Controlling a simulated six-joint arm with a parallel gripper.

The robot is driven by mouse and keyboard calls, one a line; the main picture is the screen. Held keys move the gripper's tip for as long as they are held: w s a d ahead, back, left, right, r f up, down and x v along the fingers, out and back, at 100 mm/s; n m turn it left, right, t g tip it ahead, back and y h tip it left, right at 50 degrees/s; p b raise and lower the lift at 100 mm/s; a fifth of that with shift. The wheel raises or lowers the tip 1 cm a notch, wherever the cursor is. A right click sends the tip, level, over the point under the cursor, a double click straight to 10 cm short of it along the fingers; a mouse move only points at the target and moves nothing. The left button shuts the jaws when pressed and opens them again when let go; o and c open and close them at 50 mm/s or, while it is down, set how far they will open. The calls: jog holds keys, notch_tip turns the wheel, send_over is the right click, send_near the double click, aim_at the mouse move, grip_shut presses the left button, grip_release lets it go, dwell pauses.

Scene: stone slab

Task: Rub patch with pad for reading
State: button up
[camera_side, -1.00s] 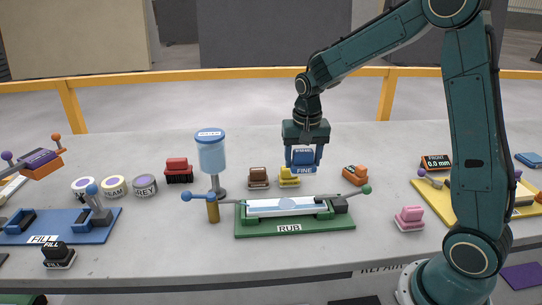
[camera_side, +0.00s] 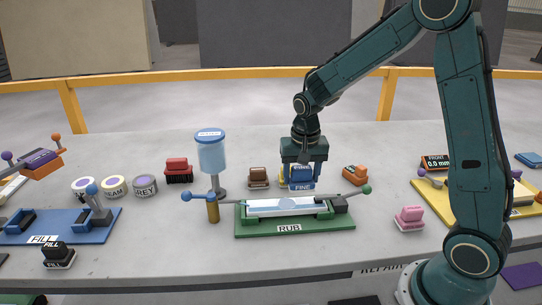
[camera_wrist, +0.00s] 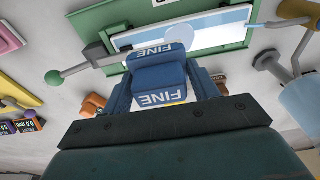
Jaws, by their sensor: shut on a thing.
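My gripper (camera_side: 303,176) is shut on a blue pad marked FINE (camera_side: 302,186). It holds the pad upright just behind the green RUB fixture (camera_side: 250,230). The fixture clamps a pale strip (camera_side: 262,207) with a faint bluish patch near its middle. In the wrist view the FINE pad (camera_wrist: 160,97) sits between my fingers, and its far end overlaps the near edge of the strip (camera_wrist: 205,32). I cannot tell whether the pad touches anything below it. The pad hides part of the strip in the wrist view.
A water dispenser (camera_side: 211,155) stands left of the fixture. Brown (camera_side: 258,176), red (camera_side: 178,168), orange (camera_side: 354,174) and pink (camera_side: 409,217) pads stand around it. A yellow pad is mostly hidden behind mine. A display marked FRONT (camera_side: 435,162) reads 0.0 mm at right.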

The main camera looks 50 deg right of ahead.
jog(key=shift+f, duration=1.7)
jog(key=shift+f, duration=1)
jog(key=shift+w, duration=0.1)
jog(key=shift+w+a+r, duration=0.15)
jog(key=shift+w+a, duration=1.05)
jog(key=shift+a, duration=0.05)
jog(key=shift+a, duration=0.1)
jog(key=shift+w+a+f, duration=0.2)
jog(key=shift+w+a, duration=1)
jog(key=shift+w, duration=0.05)
jog(key=shift+s+d+r, duration=0.1)
jog(key=shift+s+d, duration=1.2)
jog(key=shift+s+d, duration=0.1)
jog(key=shift+d, duration=0.05)
